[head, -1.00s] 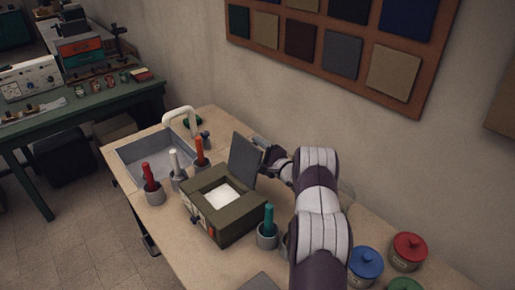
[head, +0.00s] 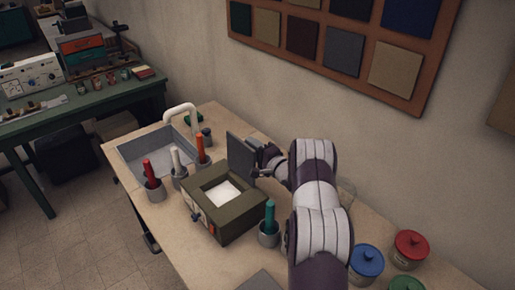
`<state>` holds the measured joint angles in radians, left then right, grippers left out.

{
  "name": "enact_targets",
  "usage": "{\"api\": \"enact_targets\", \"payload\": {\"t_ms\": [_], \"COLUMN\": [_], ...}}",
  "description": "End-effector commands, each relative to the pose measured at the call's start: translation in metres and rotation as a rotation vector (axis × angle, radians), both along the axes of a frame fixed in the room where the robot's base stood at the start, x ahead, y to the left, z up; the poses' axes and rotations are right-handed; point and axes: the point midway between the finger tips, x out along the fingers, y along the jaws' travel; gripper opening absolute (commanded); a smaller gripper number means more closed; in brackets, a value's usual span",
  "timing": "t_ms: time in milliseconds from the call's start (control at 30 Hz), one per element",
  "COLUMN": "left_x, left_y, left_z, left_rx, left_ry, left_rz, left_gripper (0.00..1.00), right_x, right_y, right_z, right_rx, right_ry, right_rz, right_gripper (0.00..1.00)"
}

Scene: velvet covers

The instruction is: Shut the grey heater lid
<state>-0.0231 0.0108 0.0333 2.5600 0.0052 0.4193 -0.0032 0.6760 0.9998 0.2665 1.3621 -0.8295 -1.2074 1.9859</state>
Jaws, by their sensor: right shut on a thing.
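The olive-green heater (head: 226,224) stands on the bench with its top open, showing a white inside. Its grey lid (head: 239,158) stands nearly upright at the heater's back edge. My right gripper (head: 258,160) is at the right side of the lid, close to its upper right edge. It is shut, apparently on the lid's edge, though its fingertips are small and partly hidden. My right arm comes in from the lower right. My left gripper is not in view.
Holders with red (head: 151,173), white (head: 177,163), orange (head: 201,151) and teal (head: 270,217) handled tools stand close around the heater. A sink (head: 150,150) lies behind left. Blue (head: 366,260) and red (head: 410,246) lidded jars stand at the right. The wall is close behind.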

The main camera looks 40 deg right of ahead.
Motion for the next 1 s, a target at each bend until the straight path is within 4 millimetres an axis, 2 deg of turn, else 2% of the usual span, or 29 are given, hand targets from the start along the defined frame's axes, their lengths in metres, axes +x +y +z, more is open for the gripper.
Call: {"api": "enact_targets", "payload": {"t_ms": [400, 700, 1000], "left_x": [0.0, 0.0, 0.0], "left_y": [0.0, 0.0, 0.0], "left_z": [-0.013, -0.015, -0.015], "left_rx": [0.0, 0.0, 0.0], "left_ry": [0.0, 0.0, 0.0], "left_rz": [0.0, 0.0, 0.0], "left_gripper": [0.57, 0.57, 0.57], "right_x": [-0.004, -0.005, -0.005], "right_y": [0.039, 0.052, 0.054], "right_z": [0.003, 0.003, 0.003], "right_rx": [-0.281, -0.278, -0.277], "right_ry": [-0.022, -0.022, -0.023], "right_rz": [0.003, 0.003, 0.002], "right_gripper": [0.0, 0.0, 0.0]}}
